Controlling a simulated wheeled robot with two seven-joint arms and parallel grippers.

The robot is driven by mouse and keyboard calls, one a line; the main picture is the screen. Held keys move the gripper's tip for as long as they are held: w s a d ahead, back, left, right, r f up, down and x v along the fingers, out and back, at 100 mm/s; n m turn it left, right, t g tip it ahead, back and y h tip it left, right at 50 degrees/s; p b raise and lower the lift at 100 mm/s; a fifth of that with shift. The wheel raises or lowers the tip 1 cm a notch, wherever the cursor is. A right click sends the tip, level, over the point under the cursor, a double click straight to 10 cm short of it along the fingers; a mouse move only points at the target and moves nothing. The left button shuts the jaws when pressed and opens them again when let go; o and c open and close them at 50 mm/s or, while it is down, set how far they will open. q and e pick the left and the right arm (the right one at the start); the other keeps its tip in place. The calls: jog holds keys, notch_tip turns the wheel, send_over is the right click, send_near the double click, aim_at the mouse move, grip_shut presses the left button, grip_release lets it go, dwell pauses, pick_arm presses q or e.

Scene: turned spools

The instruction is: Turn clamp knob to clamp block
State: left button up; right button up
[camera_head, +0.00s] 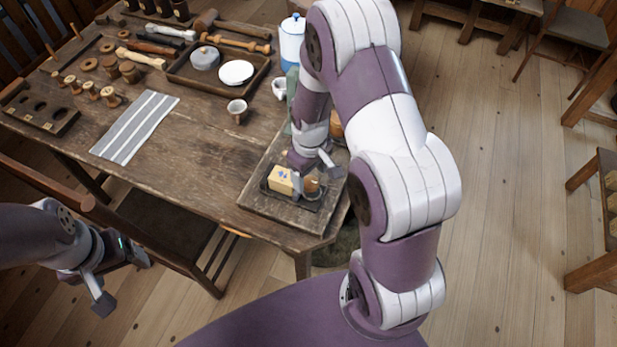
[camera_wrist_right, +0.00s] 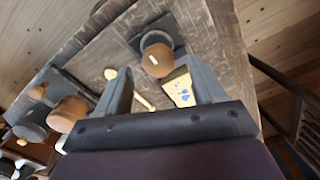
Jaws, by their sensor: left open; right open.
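The block (camera_head: 280,179) is pale yellow with blue marks and sits in a dark clamp tray (camera_head: 256,204) on the near right corner of the table. It also shows in the right wrist view (camera_wrist_right: 180,89), partly hidden by a finger. The round brown clamp knob (camera_head: 313,184) is just right of the block; its top with a pale mark shows in the right wrist view (camera_wrist_right: 157,61). My right gripper (camera_head: 313,171) is open above the knob and block, its fingers spread in the wrist view (camera_wrist_right: 161,85). My left gripper (camera_head: 121,278) is open and empty, off the table's front.
A wooden tray (camera_head: 178,73), a striped cloth (camera_head: 136,126) and turned spools (camera_head: 109,96) lie to the left. The table's middle is clear. A chair (camera_head: 150,225) stands at the front edge.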

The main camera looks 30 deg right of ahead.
aim_at(310, 186)
jog(key=shift+d+f, duration=0.15)
jog(key=shift+f, duration=1.2)
jog(key=shift+c, duration=1.2)
jog(key=c, duration=0.8)
